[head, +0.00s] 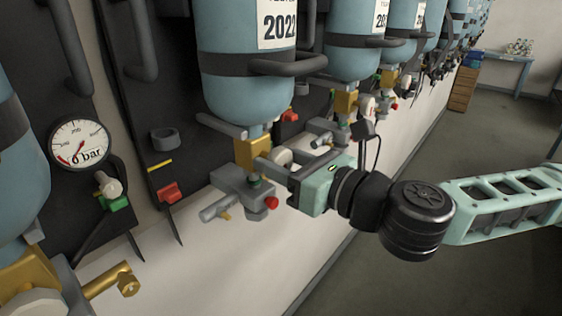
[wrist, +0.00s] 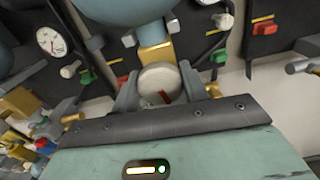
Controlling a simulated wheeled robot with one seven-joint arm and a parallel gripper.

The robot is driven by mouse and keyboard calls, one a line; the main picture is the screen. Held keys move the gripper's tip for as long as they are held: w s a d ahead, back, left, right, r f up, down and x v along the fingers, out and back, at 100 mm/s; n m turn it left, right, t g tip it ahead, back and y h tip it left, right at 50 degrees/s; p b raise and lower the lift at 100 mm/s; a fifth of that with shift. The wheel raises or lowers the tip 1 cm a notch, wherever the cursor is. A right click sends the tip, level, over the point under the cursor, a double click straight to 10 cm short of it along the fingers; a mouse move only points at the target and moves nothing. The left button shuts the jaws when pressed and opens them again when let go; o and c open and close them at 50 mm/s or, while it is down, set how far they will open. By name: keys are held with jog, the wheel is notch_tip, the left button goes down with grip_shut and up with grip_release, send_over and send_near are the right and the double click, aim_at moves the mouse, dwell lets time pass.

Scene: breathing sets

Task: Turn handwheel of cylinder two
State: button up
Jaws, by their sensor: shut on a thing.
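A pale round handwheel (head: 281,156) with a red mark sits on the brass valve (head: 253,152) under a blue cylinder (head: 245,85). No cylinder number shows on it, only part of a label reading 2022. My gripper (head: 279,168) reaches in from the right and is shut around the handwheel. In the wrist view the handwheel (wrist: 158,80) lies between the two grey fingers, one on each side. The red mark on its face tilts. In the head view my gripper body hides part of the wheel.
A pressure gauge (head: 79,143) reading bar hangs on the dark panel at left. Another cylinder and brass fitting (head: 128,283) stand close at left. More cylinders line the wall behind. A grey block with a red knob (head: 271,203) sits just below the valve. Floor at right is clear.

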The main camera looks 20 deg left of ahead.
jog(key=shift+m, duration=1.1)
jog(key=o, duration=1)
jog(key=b+v, duration=1.5)
jog(key=v, duration=0.2)
jog(key=shift+d, duration=0.2)
